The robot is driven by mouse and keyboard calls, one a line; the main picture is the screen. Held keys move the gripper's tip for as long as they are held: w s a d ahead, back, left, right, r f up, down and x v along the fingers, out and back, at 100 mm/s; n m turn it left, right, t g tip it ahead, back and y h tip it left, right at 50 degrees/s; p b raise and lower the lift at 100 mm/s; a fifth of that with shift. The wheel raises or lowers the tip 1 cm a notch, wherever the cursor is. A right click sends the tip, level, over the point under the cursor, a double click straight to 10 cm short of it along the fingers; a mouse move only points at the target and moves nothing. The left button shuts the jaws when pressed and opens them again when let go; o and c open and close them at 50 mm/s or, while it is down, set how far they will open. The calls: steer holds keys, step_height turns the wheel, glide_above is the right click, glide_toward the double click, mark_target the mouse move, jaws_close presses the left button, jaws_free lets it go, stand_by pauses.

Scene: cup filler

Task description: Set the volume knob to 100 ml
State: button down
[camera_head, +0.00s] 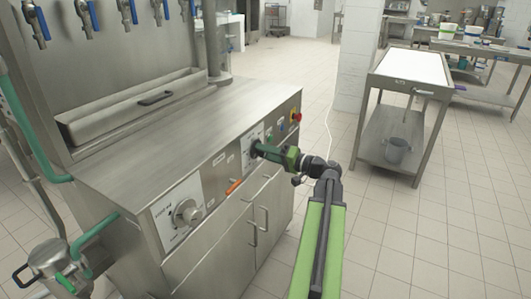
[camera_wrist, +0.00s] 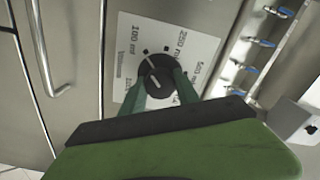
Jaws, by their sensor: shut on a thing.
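The volume knob (camera_wrist: 157,71) is a round black knob with a short white mark, in the middle of a white label plate (camera_wrist: 205,47). Which label the white mark points to I cannot tell. My gripper (camera_wrist: 161,82) has its two green fingers on either side of the knob, closed on it. In the head view, my gripper (camera_head: 262,150) reaches the front panel of the steel machine, where it hides most of the knob.
On the same panel are a larger silver dial (camera_head: 187,212), an orange handle (camera_head: 234,186) left of my gripper, and a red button (camera_head: 297,117) to the right. Cabinet doors with handles (camera_head: 252,233) lie below. A steel cart (camera_head: 408,70) stands right; tiled floor is clear between.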

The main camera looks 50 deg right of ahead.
steer(key=c, duration=0.9)
jaws_free()
steer(key=v, duration=1.7)
steer(key=shift+s, duration=0.25)
steer(key=shift+f, duration=0.1)
